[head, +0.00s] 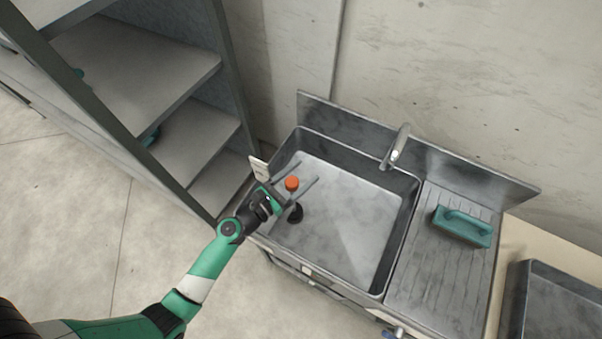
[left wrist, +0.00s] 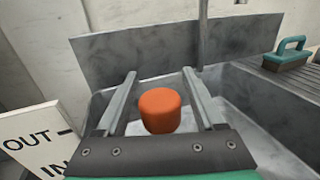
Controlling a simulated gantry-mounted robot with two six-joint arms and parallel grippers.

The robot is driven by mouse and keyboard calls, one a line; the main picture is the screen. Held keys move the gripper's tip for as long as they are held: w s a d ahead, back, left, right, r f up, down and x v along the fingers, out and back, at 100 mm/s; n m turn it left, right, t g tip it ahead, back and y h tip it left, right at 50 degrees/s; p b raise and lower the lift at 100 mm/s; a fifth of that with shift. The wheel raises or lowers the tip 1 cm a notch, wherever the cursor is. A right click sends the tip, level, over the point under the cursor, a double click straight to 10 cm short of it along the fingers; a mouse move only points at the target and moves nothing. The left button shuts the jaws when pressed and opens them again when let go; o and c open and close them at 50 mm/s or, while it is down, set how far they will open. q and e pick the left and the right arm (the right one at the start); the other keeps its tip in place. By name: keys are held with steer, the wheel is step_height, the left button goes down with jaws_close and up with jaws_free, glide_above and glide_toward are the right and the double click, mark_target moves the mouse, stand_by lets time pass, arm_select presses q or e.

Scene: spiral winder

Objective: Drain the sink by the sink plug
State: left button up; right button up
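The sink plug has an orange top (head: 292,183) and a dark base (head: 296,213) low in the left part of the metal sink (head: 403,240). My left gripper (head: 300,177) is open over the sink's left side. Its two fingers lie on either side of the orange top, which also shows between them in the left wrist view (left wrist: 160,110). I see gaps between the top and both fingers. The sink floor looks pale and mottled; I cannot tell the water level. My right gripper is not in view.
A faucet (head: 398,147) stands at the sink's back edge. A teal brush (head: 462,227) lies on the ribbed drainboard at right. A white sign (left wrist: 37,138) reading OUT and IN is beside the sink's left edge. A shelf rack (head: 150,75) stands at left.

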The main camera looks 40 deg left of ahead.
arm_select(q)
jaws_close()
stand_by(1.2)
